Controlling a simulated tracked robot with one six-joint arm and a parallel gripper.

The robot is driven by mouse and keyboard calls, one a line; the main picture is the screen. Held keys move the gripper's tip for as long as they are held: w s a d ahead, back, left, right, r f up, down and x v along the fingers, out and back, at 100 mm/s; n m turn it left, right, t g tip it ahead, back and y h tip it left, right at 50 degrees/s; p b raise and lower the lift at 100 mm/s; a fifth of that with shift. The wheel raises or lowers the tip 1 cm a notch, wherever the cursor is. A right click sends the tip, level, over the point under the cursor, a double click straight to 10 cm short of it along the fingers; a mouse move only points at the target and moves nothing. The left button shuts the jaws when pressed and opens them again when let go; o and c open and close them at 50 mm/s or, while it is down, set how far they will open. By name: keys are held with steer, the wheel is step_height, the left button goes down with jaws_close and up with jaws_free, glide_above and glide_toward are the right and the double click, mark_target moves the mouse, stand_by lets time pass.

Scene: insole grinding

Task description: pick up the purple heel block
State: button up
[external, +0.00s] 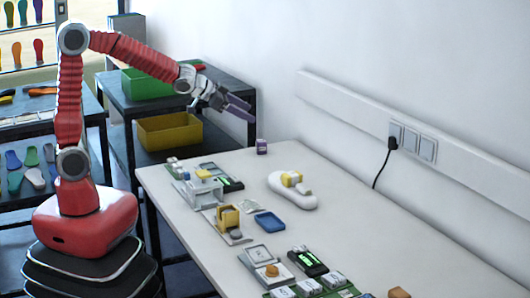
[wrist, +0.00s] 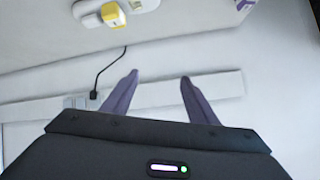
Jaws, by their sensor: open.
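The purple heel block (external: 262,146) stands on the far end of the white table, near the wall. In the wrist view a purple and white piece, likely this block (wrist: 245,4), shows at the top right edge, mostly cut off. My gripper (external: 247,110) is above and slightly left of the block in the external view, apart from it. Its two purple-grey fingers (wrist: 160,76) are spread, with nothing between them but wall in the wrist view.
A wall socket with a black cable (external: 383,163) is at right. Green (external: 146,86) and yellow bins (external: 168,134) stand behind.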

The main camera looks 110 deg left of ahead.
steer(key=s+a+f+t, duration=0.1)
steer(key=s+a+f, duration=0.3)
steer(key=a, duration=0.5)
steer(key=s+a+f, duration=0.1)
steer(key=a+f, duration=0.4)
steer(key=a, duration=0.5)
steer(key=n+t, duration=0.1)
steer(key=t, duration=0.1)
glide_toward(261, 144)
steer(key=s, duration=0.3)
steer(key=shift+s+a+r, duration=0.2)
steer(key=shift+s+r, duration=0.1)
steer(key=shift+w, duration=0.1)
steer(key=shift+x, duration=4.25)
steer(key=shift+f, duration=0.1)
steer(key=shift+x, duration=2.55)
